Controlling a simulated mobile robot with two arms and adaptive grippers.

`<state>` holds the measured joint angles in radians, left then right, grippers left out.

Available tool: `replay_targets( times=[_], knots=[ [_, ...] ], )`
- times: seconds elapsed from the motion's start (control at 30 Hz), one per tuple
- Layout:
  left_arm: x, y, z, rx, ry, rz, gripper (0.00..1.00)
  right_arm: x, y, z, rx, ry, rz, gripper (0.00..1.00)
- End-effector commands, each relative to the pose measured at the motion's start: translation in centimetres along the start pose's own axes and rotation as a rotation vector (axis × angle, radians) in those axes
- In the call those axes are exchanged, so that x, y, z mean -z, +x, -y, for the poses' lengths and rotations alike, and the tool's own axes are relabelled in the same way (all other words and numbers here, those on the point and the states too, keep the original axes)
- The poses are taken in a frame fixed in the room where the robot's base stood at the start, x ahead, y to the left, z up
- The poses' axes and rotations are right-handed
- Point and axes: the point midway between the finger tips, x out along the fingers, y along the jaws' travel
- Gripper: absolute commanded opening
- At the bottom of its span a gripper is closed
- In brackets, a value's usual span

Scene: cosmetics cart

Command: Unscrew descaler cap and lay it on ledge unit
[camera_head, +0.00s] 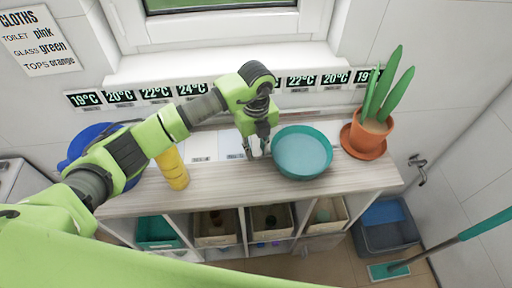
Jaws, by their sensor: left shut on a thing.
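My left gripper (256,150) points down low over the ledge unit (340,176), just left of the teal basin. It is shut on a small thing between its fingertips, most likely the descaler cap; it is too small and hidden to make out. A yellow bottle (174,170), probably the descaler, stands on the left part of the unit, apart from the gripper. My left arm passes in front of its top, so its neck is hidden. My right gripper is not in view.
A teal basin (302,152) sits close right of the gripper. A potted plant (366,138) stands at the right end. A blue object (92,142) lies behind my arm at left. White cards (203,145) lie on the top. Crates (215,226) fill the shelves below.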

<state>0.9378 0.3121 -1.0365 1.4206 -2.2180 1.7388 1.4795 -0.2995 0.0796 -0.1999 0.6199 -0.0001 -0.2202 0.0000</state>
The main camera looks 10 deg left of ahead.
Motion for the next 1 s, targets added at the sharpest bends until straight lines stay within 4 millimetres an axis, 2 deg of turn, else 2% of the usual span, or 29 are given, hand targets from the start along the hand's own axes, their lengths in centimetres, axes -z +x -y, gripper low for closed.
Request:
replay_targets(
  times=[0.07,0.1,0.37,0.5,0.57,1.0],
  knots=[
    [0.0,0.4,0.0,0.000,0.000,0.000,0.00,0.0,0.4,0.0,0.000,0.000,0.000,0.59],
    [0.0,0.2,0.0,0.000,0.000,0.000,0.30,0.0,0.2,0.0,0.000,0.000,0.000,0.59],
    [0.0,0.1,0.0,0.000,-0.001,0.000,0.30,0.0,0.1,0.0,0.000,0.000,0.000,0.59],
    [-0.1,-0.7,0.1,0.002,0.000,0.002,0.30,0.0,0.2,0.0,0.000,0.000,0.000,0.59],
    [-0.1,-1.5,0.1,0.004,0.001,0.004,0.30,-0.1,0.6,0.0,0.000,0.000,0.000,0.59],
    [-0.1,-10.3,0.1,0.002,-0.001,0.003,0.30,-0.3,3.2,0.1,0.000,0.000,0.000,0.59]
  ],
)
